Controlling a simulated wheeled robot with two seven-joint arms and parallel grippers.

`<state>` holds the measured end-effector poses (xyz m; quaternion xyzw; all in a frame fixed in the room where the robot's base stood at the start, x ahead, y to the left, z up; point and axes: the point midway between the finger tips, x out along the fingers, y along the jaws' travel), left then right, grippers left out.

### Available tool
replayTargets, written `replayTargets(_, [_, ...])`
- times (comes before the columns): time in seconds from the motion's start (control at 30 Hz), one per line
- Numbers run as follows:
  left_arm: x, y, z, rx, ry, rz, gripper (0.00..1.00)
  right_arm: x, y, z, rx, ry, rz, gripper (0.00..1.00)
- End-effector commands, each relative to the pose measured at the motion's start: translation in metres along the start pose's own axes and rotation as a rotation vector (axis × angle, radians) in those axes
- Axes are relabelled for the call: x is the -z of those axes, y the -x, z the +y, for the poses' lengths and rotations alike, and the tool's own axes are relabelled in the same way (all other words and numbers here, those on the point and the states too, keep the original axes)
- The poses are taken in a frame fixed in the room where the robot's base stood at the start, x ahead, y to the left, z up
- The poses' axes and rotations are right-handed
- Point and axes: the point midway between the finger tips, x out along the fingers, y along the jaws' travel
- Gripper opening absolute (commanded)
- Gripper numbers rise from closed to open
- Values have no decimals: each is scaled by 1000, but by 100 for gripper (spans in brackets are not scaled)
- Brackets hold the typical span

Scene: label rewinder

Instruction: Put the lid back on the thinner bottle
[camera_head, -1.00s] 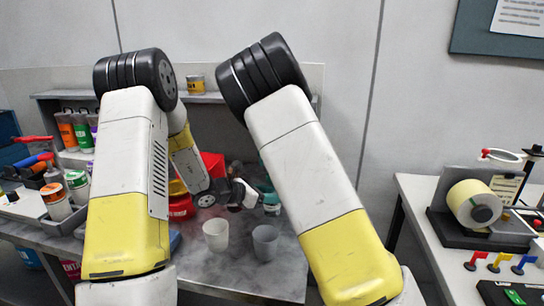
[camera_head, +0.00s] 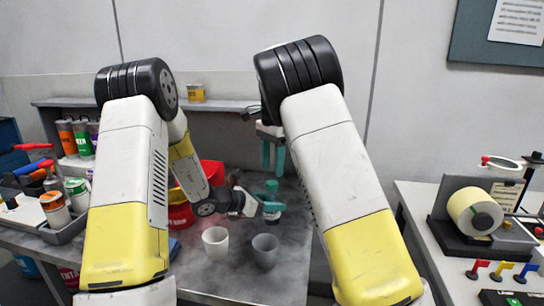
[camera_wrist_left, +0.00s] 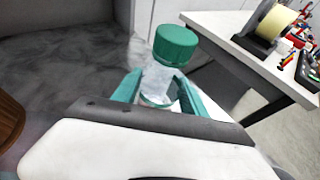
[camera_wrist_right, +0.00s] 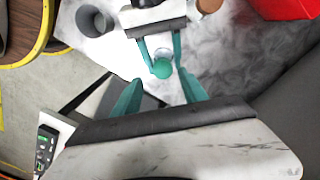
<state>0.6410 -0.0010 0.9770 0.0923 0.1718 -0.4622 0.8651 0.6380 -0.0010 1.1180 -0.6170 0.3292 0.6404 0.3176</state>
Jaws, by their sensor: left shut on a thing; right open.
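A clear bottle with a dark green lid stands between the fingers of my left gripper (camera_head: 268,206), which is shut on its body. The green lid (camera_head: 271,187) sits on top of the bottle and looks seated; it also shows in the left wrist view (camera_wrist_left: 175,44), with the clear body (camera_wrist_left: 158,82) below it. In the right wrist view I look down on the lid (camera_wrist_right: 162,68). My right gripper (camera_head: 272,170) is open and empty, fingers pointing down, above and apart from the lid. Its fingers also show in the right wrist view (camera_wrist_right: 160,90).
A white cup (camera_head: 215,243) and a grey cup (camera_head: 265,251) stand on the grey table in front of the bottle. A red bin (camera_head: 212,172) is behind my left gripper. A shelf (camera_head: 225,105) runs along the back. A separate table at right holds a label roll (camera_head: 474,212).

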Motion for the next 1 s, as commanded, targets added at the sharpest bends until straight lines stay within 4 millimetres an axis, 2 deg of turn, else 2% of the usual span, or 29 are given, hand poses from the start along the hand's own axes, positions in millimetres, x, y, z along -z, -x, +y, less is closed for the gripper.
replayTargets(0.6, [0,0,0,0,0,-1,0,0,19,-1,7,1443,24,51])
replayTargets(0.8, [0,0,0,0,0,-1,0,0,24,-2,2,1776,37,51])
replayTargets(1.0, [0,0,0,0,0,-1,0,0,27,-2,0,1920,43,51])
